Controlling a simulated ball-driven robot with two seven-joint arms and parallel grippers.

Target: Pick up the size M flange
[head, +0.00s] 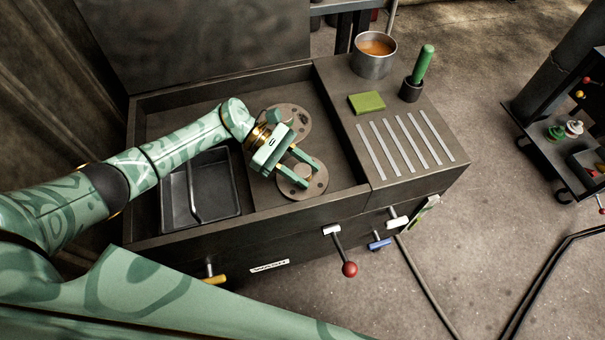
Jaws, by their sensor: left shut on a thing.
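The farther flange (298,113) is partly hidden behind my left gripper. I cannot read a size mark on either one. My left gripper (304,170) reaches down over the nearer flange, its two fingers shut on the hub. The flange appears at or close to the bay floor; I cannot tell whether it is lifted. My right gripper is not in view.
On the right worktop are a pot of orange liquid (374,54), a green pad (367,102), a green-handled tool (422,66) and pale strips. Levers stick out in front.

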